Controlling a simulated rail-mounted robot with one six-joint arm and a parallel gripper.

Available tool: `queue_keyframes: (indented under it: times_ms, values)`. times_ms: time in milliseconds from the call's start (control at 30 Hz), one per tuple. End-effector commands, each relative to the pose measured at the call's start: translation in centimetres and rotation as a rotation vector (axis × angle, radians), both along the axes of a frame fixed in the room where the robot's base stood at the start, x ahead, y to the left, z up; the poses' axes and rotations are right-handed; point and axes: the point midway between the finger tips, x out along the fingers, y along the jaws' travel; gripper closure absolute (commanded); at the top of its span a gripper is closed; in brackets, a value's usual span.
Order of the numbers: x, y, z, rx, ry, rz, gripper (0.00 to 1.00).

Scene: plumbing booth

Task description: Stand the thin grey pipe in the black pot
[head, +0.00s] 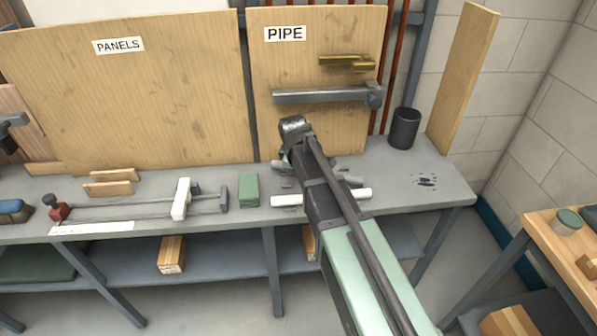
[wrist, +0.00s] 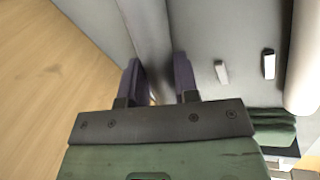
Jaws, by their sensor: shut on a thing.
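The thin grey pipe (wrist: 150,35) runs lengthwise between my two fingers in the wrist view, lying flat rather than upright. My gripper (wrist: 158,82) is shut on it. In the head view my arm hides most of the pipe and my fingertips; they are low over the bench, in front of the PIPE board. I cannot tell whether the pipe touches the bench. The black pot (head: 404,128) stands upright at the back right of the bench, to the right of my gripper and apart from it.
A white pipe (head: 287,200) lies in front of my gripper, partly behind my arm. A green block (head: 249,190) lies left. A wooden plank (head: 462,80) leans right of the pot.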

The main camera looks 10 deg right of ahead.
Motion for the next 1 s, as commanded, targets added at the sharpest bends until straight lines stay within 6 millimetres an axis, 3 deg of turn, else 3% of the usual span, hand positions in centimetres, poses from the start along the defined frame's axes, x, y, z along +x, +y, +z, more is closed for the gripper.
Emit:
queue_keyframes:
  times_ms: [233,267,400,767,867,1000]
  values:
    - [0.0,0.0,-0.6,0.000,0.000,0.000,0.99]
    - [0.0,0.0,-0.4,0.000,0.000,0.000,0.67]
    - [0.0,0.0,-0.4,0.000,0.000,0.000,0.46]
    - [0.0,0.0,0.0,0.000,0.000,0.000,0.46]
    - [-0.2,0.1,1.3,0.000,0.000,0.000,0.46]
    - [-0.9,0.4,4.4,0.000,0.000,0.000,0.46]
